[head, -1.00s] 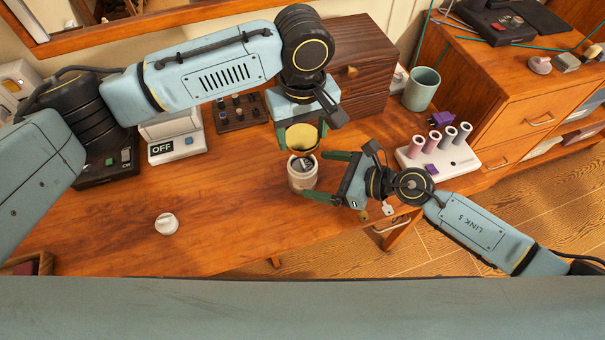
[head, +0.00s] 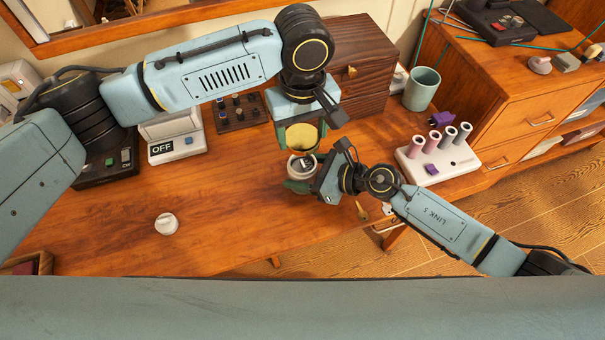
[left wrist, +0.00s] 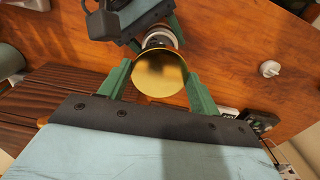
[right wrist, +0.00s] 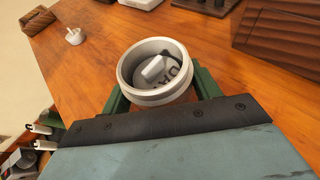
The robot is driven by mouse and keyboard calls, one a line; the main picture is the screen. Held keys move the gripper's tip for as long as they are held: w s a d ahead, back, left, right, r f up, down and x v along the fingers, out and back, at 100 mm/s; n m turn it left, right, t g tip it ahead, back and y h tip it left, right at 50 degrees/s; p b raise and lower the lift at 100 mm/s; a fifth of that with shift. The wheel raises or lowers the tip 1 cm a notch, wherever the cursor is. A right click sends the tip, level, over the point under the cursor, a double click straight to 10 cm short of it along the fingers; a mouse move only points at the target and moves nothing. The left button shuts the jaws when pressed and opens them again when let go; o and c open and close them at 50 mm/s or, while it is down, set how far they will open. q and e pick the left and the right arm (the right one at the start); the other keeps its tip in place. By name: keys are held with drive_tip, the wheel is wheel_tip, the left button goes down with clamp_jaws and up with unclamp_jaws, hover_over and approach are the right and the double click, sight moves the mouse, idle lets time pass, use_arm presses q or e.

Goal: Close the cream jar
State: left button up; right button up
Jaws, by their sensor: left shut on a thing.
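The cream jar (head: 302,168) stands upright and uncovered on the wooden desk, white-rimmed with a dark, lettered inside and a pale piece in it. Its open mouth (right wrist: 156,67) shows in the right wrist view. My left gripper (head: 301,135) is shut on a round gold lid (head: 301,138), held tilted above and behind the jar, apart from it. The lid (left wrist: 160,73) sits between both green fingers in the left wrist view. My right gripper (head: 299,183) has its fingers on either side of the jar; whether they press on it is unclear.
A white knob-like piece (head: 166,223) lies on the clear left part of the desk. A white holder with several rolls (head: 437,160) stands right, near a teal cup (head: 421,88). A dark wooden box (head: 350,65) and an "OFF" device (head: 175,140) stand behind.

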drive_tip(key=c, duration=0.7)
use_arm(q)
hover_over(303, 164)
drive_tip(key=shift+f, duration=2.55)
use_arm(e)
drive_tip(key=shift+c, duration=0.2)
use_arm(q)
drive_tip(key=shift+f, duration=0.1)
drive_tip(key=shift+f, duration=0.75)
drive_tip(key=shift+f, duration=0.6)
drive_tip(key=o, duration=0.7)
use_arm(e)
clamp_jaws()
use_arm(q)
drive_tip(key=shift+o, duration=1.4)
